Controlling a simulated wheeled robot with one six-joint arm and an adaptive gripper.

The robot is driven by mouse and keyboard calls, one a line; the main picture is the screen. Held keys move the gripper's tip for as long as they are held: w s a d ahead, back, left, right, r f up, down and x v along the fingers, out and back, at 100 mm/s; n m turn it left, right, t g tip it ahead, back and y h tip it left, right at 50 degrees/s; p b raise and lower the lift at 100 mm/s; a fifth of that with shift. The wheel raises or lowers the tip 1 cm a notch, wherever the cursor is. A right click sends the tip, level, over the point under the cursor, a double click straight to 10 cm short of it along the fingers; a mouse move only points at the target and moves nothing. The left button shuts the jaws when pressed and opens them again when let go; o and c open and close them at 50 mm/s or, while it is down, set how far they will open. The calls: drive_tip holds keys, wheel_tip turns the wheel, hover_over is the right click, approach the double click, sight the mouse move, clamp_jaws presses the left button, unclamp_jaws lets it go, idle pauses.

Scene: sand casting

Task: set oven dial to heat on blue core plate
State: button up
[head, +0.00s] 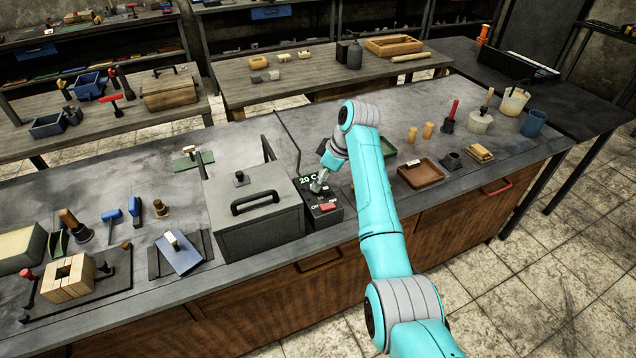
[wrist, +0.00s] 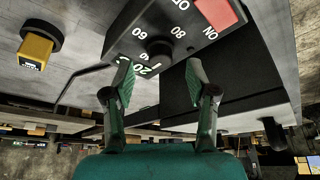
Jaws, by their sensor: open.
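The oven (head: 258,222) is a grey box with a black lid handle, lid closed. Its dark control box (head: 322,217) stands at its right side, with a green "20 C" display (head: 307,181) and a red switch (head: 328,207) between ON and OFF marks. In the wrist view the dial (wrist: 159,49) is a black round knob with 60 and 80 printed around it. My gripper (head: 318,186) is over the control box. In the wrist view my gripper (wrist: 160,77) is open, its fingertips either side of the dial's line, with no clear contact. The blue core plate (head: 180,257) lies left of the oven with a pale piece on it.
A brown tray (head: 421,174) and several small wooden pieces are right of my arm. A wooden core box (head: 68,279) and tools crowd the bench's left end. The bench behind holds more boxes.

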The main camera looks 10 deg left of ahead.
drive_tip(key=shift+x, duration=1.4)
clamp_jaws()
